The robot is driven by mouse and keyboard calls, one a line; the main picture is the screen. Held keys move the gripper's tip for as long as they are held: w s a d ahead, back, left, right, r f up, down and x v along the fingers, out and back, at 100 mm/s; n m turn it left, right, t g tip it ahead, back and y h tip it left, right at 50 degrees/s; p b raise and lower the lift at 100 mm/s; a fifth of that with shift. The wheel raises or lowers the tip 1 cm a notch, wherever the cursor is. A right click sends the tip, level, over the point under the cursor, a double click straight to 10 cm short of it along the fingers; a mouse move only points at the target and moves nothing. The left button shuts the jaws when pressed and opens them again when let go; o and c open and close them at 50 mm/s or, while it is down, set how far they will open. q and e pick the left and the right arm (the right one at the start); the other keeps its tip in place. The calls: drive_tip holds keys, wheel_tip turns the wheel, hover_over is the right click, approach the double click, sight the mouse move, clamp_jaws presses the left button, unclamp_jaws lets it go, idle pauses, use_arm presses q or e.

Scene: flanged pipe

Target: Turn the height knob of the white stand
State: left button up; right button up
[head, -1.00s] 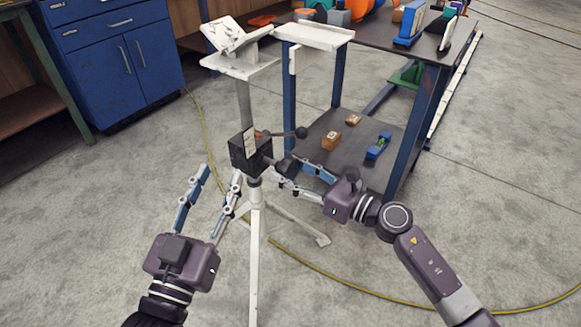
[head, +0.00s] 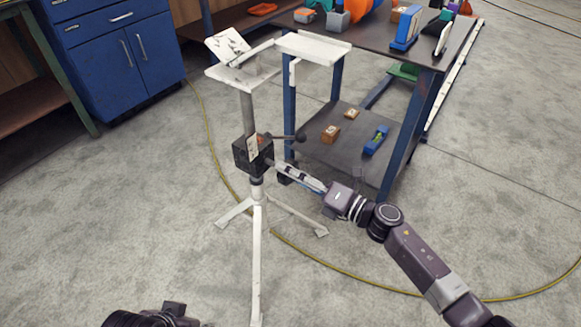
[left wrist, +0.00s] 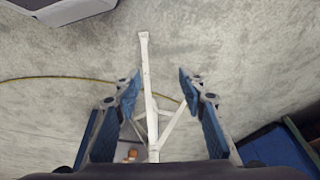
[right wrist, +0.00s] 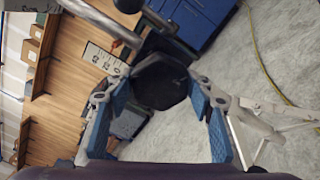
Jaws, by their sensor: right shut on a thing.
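The white stand (head: 257,245) stands upright on its tripod legs in the head view, with a dark box (head: 246,154) partway up its post. A lever with a black ball end sticks out of this box to the right. My right gripper (head: 284,172) reaches the box from the right. In the right wrist view, the black height knob (right wrist: 160,80) sits between my fingers, and the gripper is shut on it. My left gripper (left wrist: 160,88) is open and empty in the left wrist view, with the stand's legs beyond it; only its wrist part shows at the bottom of the head view.
A work table (head: 445,58) with a lower shelf (head: 330,160) stands behind and right of the stand, bearing several small items. A blue cabinet (head: 110,60) is at the back left. A yellow cable (head: 350,274) lies across the floor.

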drive_tip(key=shift+r+m+p, duration=0.15)
drive_tip(key=shift+m+p, duration=0.45)
drive_tip(key=shift+m, duration=0.3)
drive_tip(key=m+p, duration=0.3)
drive_tip(key=m, duration=0.3)
use_arm(q)
wheel_tip(320, 180, down, 13)
drive_tip(key=shift+w+d+g+p, duration=0.25)
drive_tip(key=shift+w+g+p, duration=0.05)
drive_tip(key=shift+w+g, duration=0.1)
use_arm(e)
drive_tip(key=shift+m, duration=0.5)
drive_tip(key=o, duration=1.2)
drive_tip(key=shift+c, duration=0.2)
drive_tip(key=shift+d+f, duration=0.15)
drive_tip(key=shift+f, duration=0.05)
drive_tip(key=v, duration=1.2)
